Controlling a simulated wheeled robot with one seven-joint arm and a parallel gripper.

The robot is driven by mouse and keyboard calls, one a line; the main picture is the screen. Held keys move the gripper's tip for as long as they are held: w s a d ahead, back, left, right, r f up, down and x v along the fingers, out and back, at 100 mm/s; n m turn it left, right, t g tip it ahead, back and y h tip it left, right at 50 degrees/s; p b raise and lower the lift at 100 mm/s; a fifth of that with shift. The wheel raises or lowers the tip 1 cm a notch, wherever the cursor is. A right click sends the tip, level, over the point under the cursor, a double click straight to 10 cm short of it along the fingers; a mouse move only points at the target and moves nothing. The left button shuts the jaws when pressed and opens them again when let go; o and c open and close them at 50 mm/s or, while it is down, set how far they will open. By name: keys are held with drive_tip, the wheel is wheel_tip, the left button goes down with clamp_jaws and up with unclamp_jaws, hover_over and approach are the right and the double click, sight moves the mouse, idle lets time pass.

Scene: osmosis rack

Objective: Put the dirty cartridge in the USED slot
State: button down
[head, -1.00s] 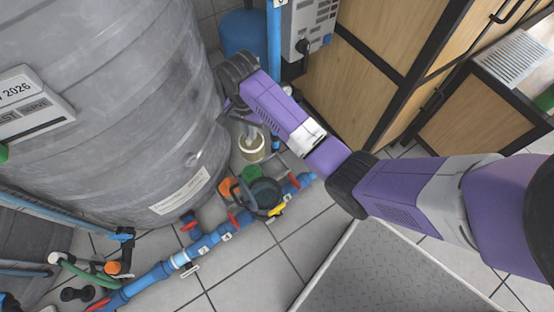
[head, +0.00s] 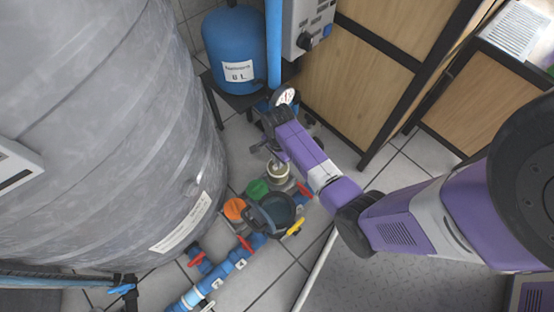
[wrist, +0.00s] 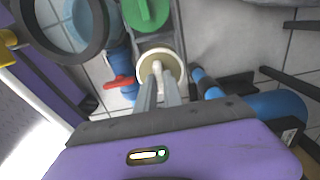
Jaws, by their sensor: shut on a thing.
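The cartridge (head: 278,172) has a round cream top with a pale stem. My gripper (head: 268,148) is shut on that stem from above. In the wrist view the cartridge top (wrist: 172,62) shows at the ends of the two grey fingers. The cartridge is upright, in line with a green round piece (head: 257,189) and an orange one (head: 234,208) on a narrow grey rack. Its lower part is hidden, so I cannot tell how far it sits in the rack. No USED label is readable. The green piece also shows in the wrist view (wrist: 146,12).
A dark round housing (head: 272,211) with red and yellow valve handles stands beside the row, on blue piping (head: 232,264). A big grey tank (head: 120,130) is at the left. A blue vessel (head: 234,50) and a pressure gauge (head: 284,95) stand behind; wooden cabinets are at the right.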

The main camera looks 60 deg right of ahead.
drive_tip(key=shift+f+b, duration=1)
drive_tip(key=shift+f, duration=0.95)
drive_tip(key=shift+f, duration=0.2)
drive_tip(key=c, duration=1.5)
unclamp_jaws()
drive_tip(key=shift+r, duration=0.1)
